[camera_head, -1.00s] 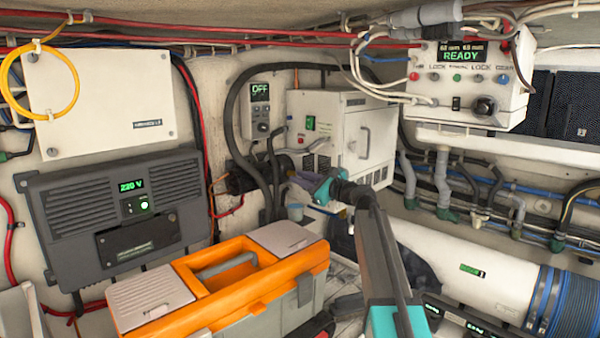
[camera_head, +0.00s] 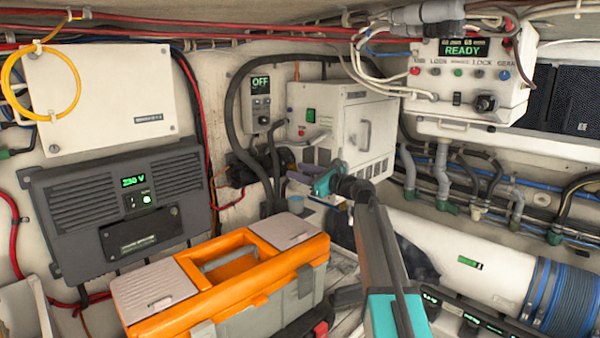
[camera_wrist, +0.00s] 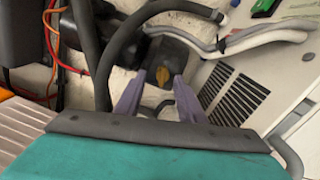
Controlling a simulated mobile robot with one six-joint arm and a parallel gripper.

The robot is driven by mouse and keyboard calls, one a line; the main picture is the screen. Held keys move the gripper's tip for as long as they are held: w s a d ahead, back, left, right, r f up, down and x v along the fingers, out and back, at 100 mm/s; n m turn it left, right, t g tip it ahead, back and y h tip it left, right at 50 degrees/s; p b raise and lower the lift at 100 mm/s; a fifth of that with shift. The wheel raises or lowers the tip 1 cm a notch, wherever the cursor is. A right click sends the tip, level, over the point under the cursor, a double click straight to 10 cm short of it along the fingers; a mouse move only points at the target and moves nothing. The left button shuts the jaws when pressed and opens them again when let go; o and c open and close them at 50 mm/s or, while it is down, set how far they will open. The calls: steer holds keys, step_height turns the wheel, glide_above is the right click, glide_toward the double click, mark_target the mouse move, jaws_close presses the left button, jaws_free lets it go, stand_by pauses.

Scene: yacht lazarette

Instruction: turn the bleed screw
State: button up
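A small yellow-orange winged screw (camera_wrist: 163,76), which looks like the bleed screw, sits on a dark grey fitting near the wall in the wrist view. My gripper (camera_wrist: 159,79) is open, with its two purple fingers pointing toward the screw. The screw shows between the fingertips, and no contact is visible. I cannot tell how much depth lies between them. In the head view, my gripper (camera_head: 291,166) reaches in front of the white cabinet (camera_head: 338,125), right of the dark pump-like unit (camera_head: 240,173). I cannot make out the screw there.
Dark hoses (camera_wrist: 88,50) and pale hoses (camera_wrist: 262,38) run close around the fitting. A vented white panel (camera_wrist: 285,80) stands to the right.

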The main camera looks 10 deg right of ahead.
steer(key=shift+d+r, duration=0.1)
steer(key=b+v, duration=0.4)
steer(key=v, duration=0.9)
steer(key=shift+s+d+b, duration=0.2)
steer(key=shift+s+b, duration=0.15)
steer(key=shift+b, duration=0.05)
